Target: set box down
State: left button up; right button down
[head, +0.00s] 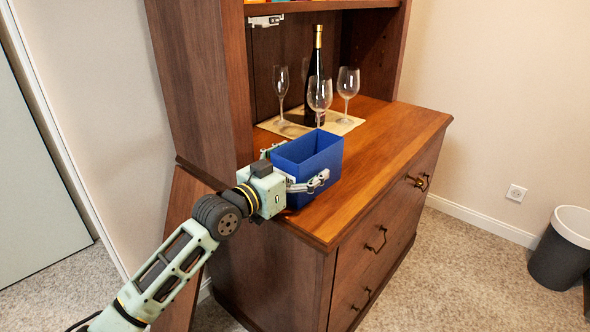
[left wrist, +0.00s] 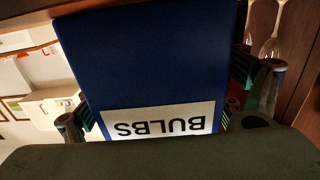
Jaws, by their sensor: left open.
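A blue open-topped box (head: 308,158) stands upright on the wooden counter of the hutch, near its left front edge. In the left wrist view the box (left wrist: 150,60) fills the middle, with a white label (left wrist: 160,120) reading BULBS upside down. My left gripper (head: 300,180) is at the near side of the box, its fingers on either side of it. The fingers are open, and the left wrist view shows them (left wrist: 158,115) beside the box's sides. I cannot tell whether they touch it. The right gripper is not in view.
The hutch's side panel (head: 200,80) rises at the left. The counter (head: 385,150) to the right is clear.

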pick_arm(q)
jog(key=shift+s+a, duration=0.3)
jog(key=p+v, duration=0.1)
jog(key=v, duration=1)
jog(key=shift+s, duration=0.15)
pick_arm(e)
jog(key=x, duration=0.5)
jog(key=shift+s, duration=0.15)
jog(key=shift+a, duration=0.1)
